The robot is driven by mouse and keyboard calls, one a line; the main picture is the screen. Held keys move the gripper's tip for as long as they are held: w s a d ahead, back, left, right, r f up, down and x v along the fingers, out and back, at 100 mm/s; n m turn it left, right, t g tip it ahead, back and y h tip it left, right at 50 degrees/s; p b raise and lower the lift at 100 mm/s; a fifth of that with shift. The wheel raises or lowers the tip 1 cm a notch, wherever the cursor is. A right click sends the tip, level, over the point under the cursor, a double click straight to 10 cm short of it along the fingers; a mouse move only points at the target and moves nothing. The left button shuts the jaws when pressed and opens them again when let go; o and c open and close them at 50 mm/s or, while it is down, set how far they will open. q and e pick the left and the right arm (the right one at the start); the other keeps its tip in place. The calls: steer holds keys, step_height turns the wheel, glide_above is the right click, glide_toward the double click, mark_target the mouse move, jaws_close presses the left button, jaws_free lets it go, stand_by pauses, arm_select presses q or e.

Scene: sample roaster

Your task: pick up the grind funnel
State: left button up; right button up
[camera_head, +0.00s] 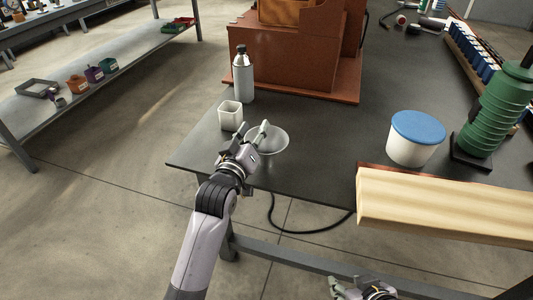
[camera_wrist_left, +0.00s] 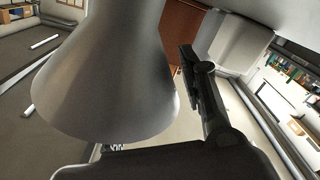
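The grind funnel (camera_head: 272,143) is a grey, shallow-looking cone near the left front part of the dark table. My left gripper (camera_head: 252,136) is at its left side, with its fingers spread and one fingertip overlapping the funnel in the head view. In the left wrist view the funnel (camera_wrist_left: 110,75) fills the left half, close to the camera. One dark finger (camera_wrist_left: 205,95) stands to its right with a gap; the other finger is not clearly visible. Contact cannot be told. My right gripper (camera_head: 355,290) shows partly at the bottom edge, away from the table top; its opening is unclear.
A white square cup (camera_head: 231,117) and a silver bottle (camera_head: 243,76) stand just behind the left gripper. A white tub with a blue lid (camera_head: 416,137), a green ribbed object (camera_head: 494,110) and a pale wooden block (camera_head: 440,205) are to the right. The table between funnel and tub is clear.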

arm_select(q)
steer(key=shift+w, duration=0.15)
steer(key=shift+c, duration=0.4)
jaws_close()
steer(key=shift+f, duration=0.15)
